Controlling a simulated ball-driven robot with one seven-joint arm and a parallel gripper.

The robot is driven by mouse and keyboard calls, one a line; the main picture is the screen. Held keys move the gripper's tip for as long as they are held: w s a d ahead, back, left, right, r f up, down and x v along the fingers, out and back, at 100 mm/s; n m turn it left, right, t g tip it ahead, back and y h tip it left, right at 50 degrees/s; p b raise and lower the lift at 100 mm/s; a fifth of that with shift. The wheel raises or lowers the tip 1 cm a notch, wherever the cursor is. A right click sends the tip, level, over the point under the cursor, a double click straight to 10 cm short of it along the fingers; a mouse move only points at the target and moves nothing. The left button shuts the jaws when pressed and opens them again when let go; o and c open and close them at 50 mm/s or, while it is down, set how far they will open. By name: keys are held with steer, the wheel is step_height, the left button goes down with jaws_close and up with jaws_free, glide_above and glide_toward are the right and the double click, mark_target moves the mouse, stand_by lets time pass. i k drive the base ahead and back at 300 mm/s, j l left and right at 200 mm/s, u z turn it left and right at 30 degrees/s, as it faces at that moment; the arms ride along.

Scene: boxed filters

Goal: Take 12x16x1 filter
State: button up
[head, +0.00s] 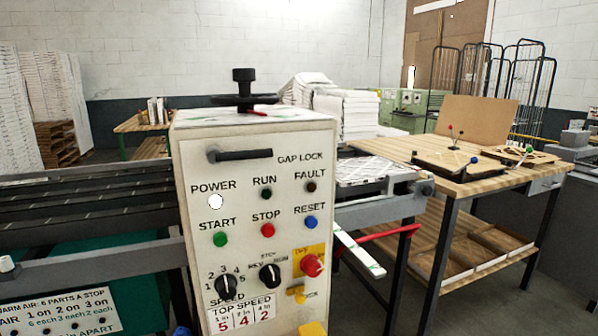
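My gripper is not in view, and no part of my arm shows. I see no box or filter that I can read as 12x16x1. A flat piece with a pale patterned top (362,170) lies at the outfeed behind the control box; I cannot tell whether it is a filter. White stacks (345,113) stand behind it, too far to read any marking.
A control box (250,200) with buttons and knobs stands close in front. A conveyor (80,205) runs left. A wooden workbench (400,150) with small jigs is at right, a lower shelf (480,235) under it. Wire cages (515,80) and tall white stacks (55,95) stand behind.

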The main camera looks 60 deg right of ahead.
mark_target(369, 169)
steer(key=z, duration=1.6)
